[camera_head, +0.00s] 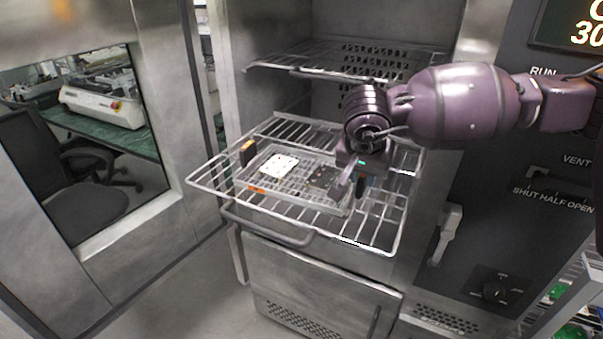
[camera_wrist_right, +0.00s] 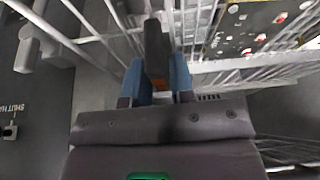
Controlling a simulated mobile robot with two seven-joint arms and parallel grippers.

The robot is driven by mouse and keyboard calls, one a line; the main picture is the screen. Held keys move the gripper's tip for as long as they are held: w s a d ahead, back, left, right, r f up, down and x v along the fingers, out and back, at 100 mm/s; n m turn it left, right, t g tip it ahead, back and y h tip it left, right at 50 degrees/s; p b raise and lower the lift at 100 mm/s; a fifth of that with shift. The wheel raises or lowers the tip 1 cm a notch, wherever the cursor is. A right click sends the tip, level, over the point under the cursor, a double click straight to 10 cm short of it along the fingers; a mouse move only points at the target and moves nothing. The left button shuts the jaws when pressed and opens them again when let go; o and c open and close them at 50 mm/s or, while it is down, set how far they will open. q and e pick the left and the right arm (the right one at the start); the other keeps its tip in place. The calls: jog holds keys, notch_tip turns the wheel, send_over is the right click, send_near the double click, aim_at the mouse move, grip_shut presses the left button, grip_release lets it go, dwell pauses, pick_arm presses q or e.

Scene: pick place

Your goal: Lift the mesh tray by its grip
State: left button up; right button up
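The mesh tray (camera_head: 293,192) lies on the pulled-out wire rack (camera_head: 375,238) in the head view. A white board (camera_head: 280,166) and a dark board (camera_head: 322,178) lie in it. One black and orange grip (camera_head: 248,153) stands at its left end. My right gripper (camera_head: 358,182) is at the tray's right end and partly hides it. In the right wrist view, the blue fingertips (camera_wrist_right: 158,75) sit on both sides of the black grip (camera_wrist_right: 157,45), with no clear gap. My left gripper is not in view.
An upper wire rack (camera_head: 300,66) is above the tray inside the open chamber. A control panel with a knob (camera_head: 496,290) is on the right. The open door (camera_head: 100,130) with its window is on the left. The floor in front is clear.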

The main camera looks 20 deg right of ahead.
grip_shut()
jog(key=shift+r, duration=0.15)
